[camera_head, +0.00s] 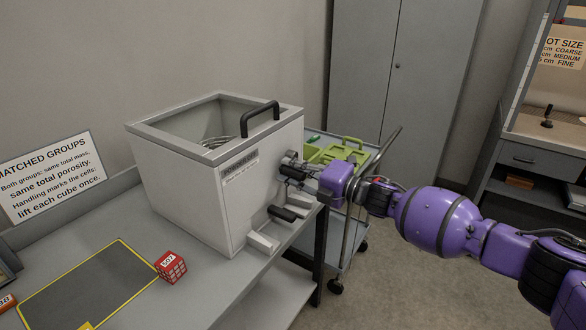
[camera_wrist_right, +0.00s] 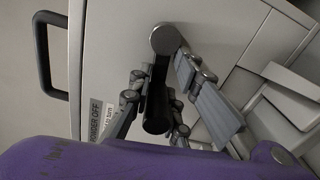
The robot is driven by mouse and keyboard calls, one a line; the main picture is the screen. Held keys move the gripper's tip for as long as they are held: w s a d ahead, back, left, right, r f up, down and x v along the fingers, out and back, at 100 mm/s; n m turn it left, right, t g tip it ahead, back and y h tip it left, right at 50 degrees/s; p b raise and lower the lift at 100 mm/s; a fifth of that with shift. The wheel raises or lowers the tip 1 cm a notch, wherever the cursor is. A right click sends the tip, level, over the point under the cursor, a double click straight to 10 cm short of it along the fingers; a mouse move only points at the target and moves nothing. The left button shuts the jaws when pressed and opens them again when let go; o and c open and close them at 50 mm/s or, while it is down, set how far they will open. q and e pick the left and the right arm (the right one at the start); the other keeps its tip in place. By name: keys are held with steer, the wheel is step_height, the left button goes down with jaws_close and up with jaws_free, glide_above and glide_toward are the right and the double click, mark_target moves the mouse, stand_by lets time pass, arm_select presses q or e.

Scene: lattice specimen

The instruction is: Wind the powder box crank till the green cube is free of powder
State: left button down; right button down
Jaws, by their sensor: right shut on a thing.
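The powder box (camera_head: 205,200) is a pale grey bin on the bench with a window in its top. A wire-like shape (camera_head: 215,143) shows dimly through the window; I cannot make out a green cube there. The crank (camera_wrist_right: 165,40) is on the box's right side, with a dark grip (camera_wrist_right: 157,105). My right gripper (camera_head: 296,170) is at that side, and in the wrist view its fingers (camera_wrist_right: 155,108) are closed around the dark grip. A "POWDER OFF" label (camera_wrist_right: 97,122) is beside it. My left gripper is not in view.
A red lattice cube (camera_head: 171,267) sits by a yellow-edged dark mat (camera_head: 85,285). A black handle (camera_head: 289,213) and pale ledge (camera_head: 264,241) project low from the box. A cart (camera_head: 347,232) with green trays (camera_head: 343,150) stands close behind my right arm.

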mark_target(280, 152)
step_height(280, 152, up, 3)
steer(key=shift+w+a+f+m+p, duration=0.1)
steer(key=shift+a+f+m+p, duration=0.15)
steer(key=shift+m, duration=0.45)
steer(key=shift+d+r+m+p, duration=0.1)
steer(key=shift+r+m+p, duration=0.15)
steer(key=shift+m, duration=0.35)
steer(key=shift+d+r+m+p, duration=0.1)
steer(key=shift+m+p, duration=0.1)
steer(key=shift+m, duration=0.4)
steer(key=shift+w+m, duration=0.1)
steer(key=shift+m, duration=0.2)
steer(key=shift+r, duration=0.1)
steer(key=shift+d, duration=0.1)
steer(key=c, duration=1.6)
jaws_free()
steer(key=shift+f, duration=0.3)
steer(key=shift+f, duration=0.15)
steer(key=shift+d, duration=0.1)
